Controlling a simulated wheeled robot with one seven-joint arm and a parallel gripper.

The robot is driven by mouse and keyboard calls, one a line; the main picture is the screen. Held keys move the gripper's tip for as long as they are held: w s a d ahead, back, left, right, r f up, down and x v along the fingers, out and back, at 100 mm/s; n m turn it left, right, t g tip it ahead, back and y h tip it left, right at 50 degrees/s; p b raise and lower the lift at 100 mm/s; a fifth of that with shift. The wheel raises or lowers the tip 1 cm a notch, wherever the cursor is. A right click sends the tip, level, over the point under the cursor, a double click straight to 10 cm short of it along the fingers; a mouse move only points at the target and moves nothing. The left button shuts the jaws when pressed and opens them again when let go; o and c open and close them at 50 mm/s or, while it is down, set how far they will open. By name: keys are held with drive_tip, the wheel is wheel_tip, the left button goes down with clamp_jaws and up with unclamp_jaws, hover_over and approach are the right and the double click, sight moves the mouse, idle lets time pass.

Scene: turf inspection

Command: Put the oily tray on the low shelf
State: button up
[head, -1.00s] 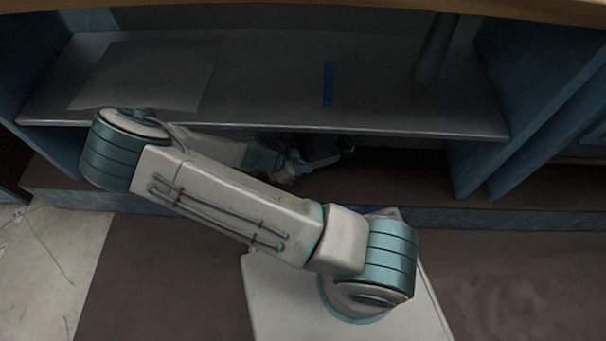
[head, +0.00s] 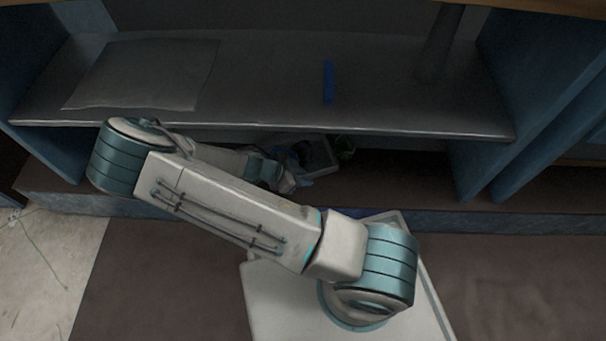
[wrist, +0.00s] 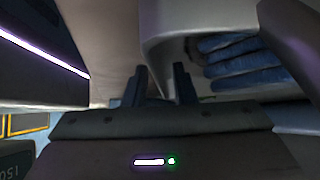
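A grey tray (head: 321,154) shows partly in the head view, under the overhanging shelf board, at the low level of the unit. Dark blue stuff lies in or against it; I cannot make out any oil. My gripper (head: 295,158) is beside its left part, small and dark there. In the wrist view, the two dark fingertips of my gripper (wrist: 160,82) stand a small gap apart. A pale wall, probably the tray's, passes at the gap, with folded blue material (wrist: 240,62) to its right. I cannot tell whether the fingers press on the wall.
The upper shelf board (head: 270,85) hangs close above my forearm and carries a grey sheet (head: 145,75) and a blue strip (head: 328,82). Blue side panels (head: 505,110) bound the unit. The low shelf (head: 400,180) has bare room right of the tray.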

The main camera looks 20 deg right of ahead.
drive_tip(key=shift+a+r, duration=0.1)
drive_tip(key=shift+r, duration=0.2)
drive_tip(key=p+v, duration=0.5)
drive_tip(key=v, duration=0.6)
drive_tip(key=shift+a+r, duration=0.2)
drive_tip(key=shift+a, duration=0.1)
